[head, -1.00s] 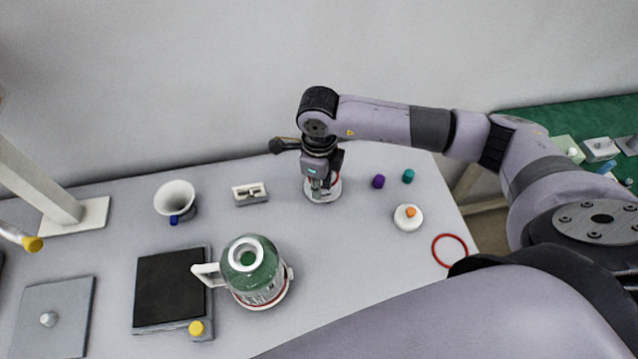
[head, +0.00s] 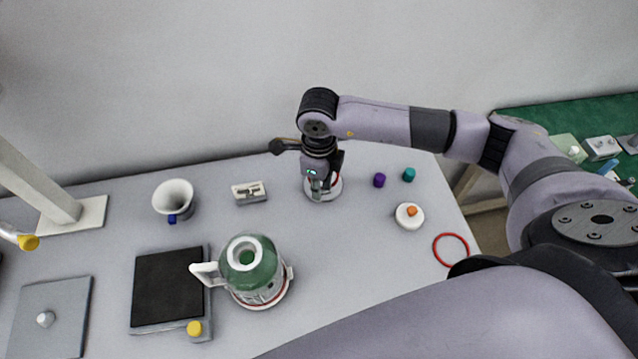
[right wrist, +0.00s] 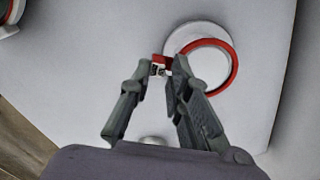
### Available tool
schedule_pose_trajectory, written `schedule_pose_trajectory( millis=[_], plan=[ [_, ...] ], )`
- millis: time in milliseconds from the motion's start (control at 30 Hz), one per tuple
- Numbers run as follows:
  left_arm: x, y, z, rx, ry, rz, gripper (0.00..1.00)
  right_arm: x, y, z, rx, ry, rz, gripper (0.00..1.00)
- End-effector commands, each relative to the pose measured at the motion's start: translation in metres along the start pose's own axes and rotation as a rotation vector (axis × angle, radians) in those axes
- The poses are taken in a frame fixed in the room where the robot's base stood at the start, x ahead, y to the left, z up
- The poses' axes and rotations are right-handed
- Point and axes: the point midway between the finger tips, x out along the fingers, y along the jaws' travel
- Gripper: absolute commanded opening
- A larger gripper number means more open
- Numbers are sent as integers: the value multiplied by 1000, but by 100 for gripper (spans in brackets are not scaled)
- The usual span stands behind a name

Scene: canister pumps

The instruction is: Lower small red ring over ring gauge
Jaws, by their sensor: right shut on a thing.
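My right gripper (head: 318,193) points down over the white ring gauge (head: 336,190) near the back of the table. In the right wrist view, the right gripper (right wrist: 163,72) is shut on the red tab at the side of the small red ring (right wrist: 234,73). The ring lies in line with the round white gauge (right wrist: 176,40), off to one side, so part of the gauge's edge shows outside it. I cannot tell whether the ring touches the gauge or hangs just above it. My left gripper is not in view.
A larger red ring (head: 466,243) lies at the table's right edge. A white disc with an orange knob (head: 412,211) and purple (head: 379,180) and teal (head: 409,174) pieces stand nearby. A green canister (head: 254,272) stands at front; a white cup (head: 174,197) is left.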

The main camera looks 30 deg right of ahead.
Motion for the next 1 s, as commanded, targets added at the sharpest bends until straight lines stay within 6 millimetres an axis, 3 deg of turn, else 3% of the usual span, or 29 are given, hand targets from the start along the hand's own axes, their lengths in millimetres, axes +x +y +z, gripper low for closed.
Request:
schedule_pose_trajectory(
  millis=[533, 567, 867, 1000],
  plan=[
    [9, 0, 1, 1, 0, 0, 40, 9, 0, 0, 0, 0, 0, 3],
    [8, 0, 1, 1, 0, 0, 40, 8, 0, 0, 0, 0, 0, 19],
    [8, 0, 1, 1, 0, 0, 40, 8, 0, 0, 1, 1, -1, 39],
    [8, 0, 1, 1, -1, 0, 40, 8, -1, 0, 1, 1, -1, 41]
  ],
)
